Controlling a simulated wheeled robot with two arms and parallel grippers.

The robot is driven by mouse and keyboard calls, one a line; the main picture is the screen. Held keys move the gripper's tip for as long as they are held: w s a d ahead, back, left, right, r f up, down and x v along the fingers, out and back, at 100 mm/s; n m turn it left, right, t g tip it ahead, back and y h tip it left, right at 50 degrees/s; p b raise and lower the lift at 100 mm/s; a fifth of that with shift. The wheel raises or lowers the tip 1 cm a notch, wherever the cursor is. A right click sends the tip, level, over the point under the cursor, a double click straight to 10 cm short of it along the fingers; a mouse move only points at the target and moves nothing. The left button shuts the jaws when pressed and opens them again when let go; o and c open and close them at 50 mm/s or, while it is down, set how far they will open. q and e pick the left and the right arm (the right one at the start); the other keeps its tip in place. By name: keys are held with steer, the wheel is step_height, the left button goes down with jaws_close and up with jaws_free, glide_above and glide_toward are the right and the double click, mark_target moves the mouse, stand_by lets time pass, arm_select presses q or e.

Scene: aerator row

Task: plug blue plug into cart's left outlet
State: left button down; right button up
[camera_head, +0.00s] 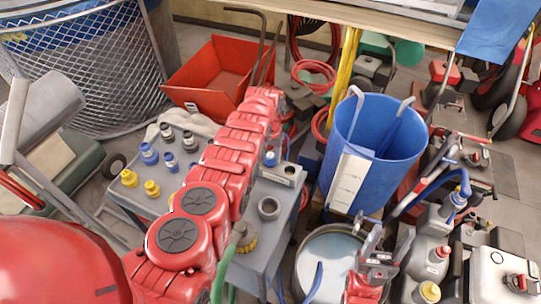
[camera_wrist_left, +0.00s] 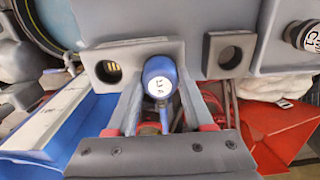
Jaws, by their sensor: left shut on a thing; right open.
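The blue plug (camera_wrist_left: 158,75) is between the grey fingers of my left gripper (camera_wrist_left: 160,105) in the left wrist view, its round white label facing the camera. Behind it is the grey cart panel with two round outlets, one to the left (camera_wrist_left: 108,72) and one to the right (camera_wrist_left: 229,57) of the plug. The plug lies between them, in neither; contact with the panel is unclear. In the head view the blue plug (camera_head: 270,158) shows beside my red left arm, which hides most of the left gripper. My right gripper (camera_head: 372,243) is open and empty above a round bucket.
The grey cart (camera_head: 262,238) carries several blue, yellow and black plugs (camera_head: 150,154) and a grey ring holder (camera_head: 268,208). A tall blue bin (camera_head: 400,135) stands to the right, a red bin (camera_head: 210,80) behind. Green and blue hoses run near the cart's front.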

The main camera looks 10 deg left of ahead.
arm_select(q)
steer(key=shift+f, duration=0.25)
steer(key=shift+c, duration=1)
jaws_free()
steer(key=shift+r, duration=0.1)
step_height(320, 180, up, 4)
steer(key=p, duration=0.3)
steer(key=shift+f, duration=0.25)
steer(key=shift+w+r+b, duration=0.15)
steer(key=shift+r+b, duration=0.1)
steer(key=shift+b, duration=0.05)
step_height(320, 180, up, 13)
steer(key=shift+r, duration=0.15)
steer(key=shift+s, duration=0.2)
